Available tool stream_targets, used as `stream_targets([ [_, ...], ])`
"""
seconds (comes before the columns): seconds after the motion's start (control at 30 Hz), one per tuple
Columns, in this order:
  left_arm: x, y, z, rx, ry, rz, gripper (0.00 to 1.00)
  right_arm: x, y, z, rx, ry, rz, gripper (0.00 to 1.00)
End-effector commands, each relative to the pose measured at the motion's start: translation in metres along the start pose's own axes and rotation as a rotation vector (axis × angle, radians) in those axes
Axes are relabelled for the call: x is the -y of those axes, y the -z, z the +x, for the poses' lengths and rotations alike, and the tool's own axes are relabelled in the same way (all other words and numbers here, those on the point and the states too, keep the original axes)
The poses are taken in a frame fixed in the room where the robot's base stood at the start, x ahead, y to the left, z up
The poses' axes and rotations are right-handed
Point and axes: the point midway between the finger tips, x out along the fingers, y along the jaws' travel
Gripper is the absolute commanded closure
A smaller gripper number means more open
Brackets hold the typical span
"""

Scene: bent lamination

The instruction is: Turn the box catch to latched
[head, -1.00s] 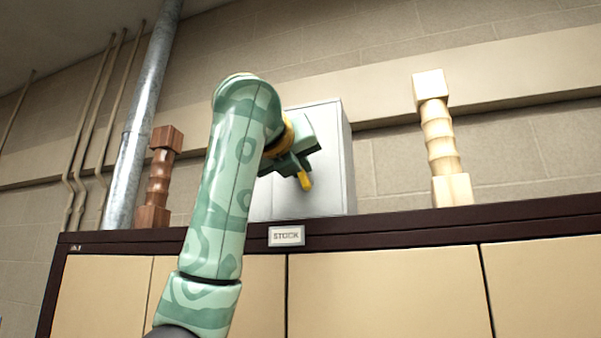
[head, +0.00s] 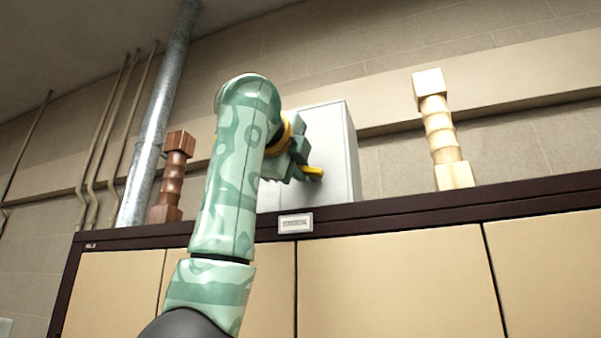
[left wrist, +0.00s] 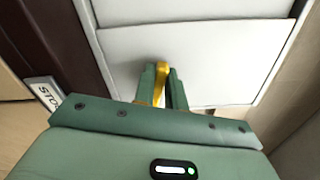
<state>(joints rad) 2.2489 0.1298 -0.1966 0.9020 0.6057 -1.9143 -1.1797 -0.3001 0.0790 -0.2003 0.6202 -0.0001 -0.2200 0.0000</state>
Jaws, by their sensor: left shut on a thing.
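The pale grey box (head: 343,155) stands on top of the cabinet, partly hidden behind my left arm in the head view. Its front face also shows in the left wrist view (left wrist: 200,62). The yellow catch (head: 314,173) is at the box's front and points roughly to the right in the head view. My left gripper (head: 302,172) is shut on the catch. In the left wrist view the yellow catch (left wrist: 161,78) shows between the green fingers, close to the box face. Most of the catch's mount is hidden by the gripper. My right gripper is in neither view.
The cabinet (head: 390,290) has a dark top edge and a small label plate (head: 296,224). A dark brown turned post (head: 171,180) stands left of the box and a pale one (head: 440,130) stands right. A metal pipe (head: 160,110) runs up the wall.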

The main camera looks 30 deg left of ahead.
Motion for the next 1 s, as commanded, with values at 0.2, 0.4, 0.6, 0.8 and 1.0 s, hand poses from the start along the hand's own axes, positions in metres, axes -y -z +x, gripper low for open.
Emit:
stream_targets([
  [0.2, -0.005, 0.001, 0.000, 0.000, -0.001, -0.154, 1.00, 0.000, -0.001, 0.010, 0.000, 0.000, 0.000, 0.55],
  [0.4, -0.007, 0.001, 0.000, 0.000, -0.002, -0.250, 1.00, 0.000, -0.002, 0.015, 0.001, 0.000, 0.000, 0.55],
  [0.6, -0.008, 0.001, 0.001, 0.001, -0.003, -0.299, 1.00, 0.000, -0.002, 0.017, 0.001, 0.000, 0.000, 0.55],
  [0.8, -0.008, 0.001, 0.001, 0.002, -0.004, -0.314, 1.00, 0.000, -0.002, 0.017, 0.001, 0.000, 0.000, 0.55],
  [1.0, -0.009, 0.001, 0.001, 0.002, -0.005, -0.314, 1.00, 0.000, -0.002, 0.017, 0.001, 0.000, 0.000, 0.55],
])
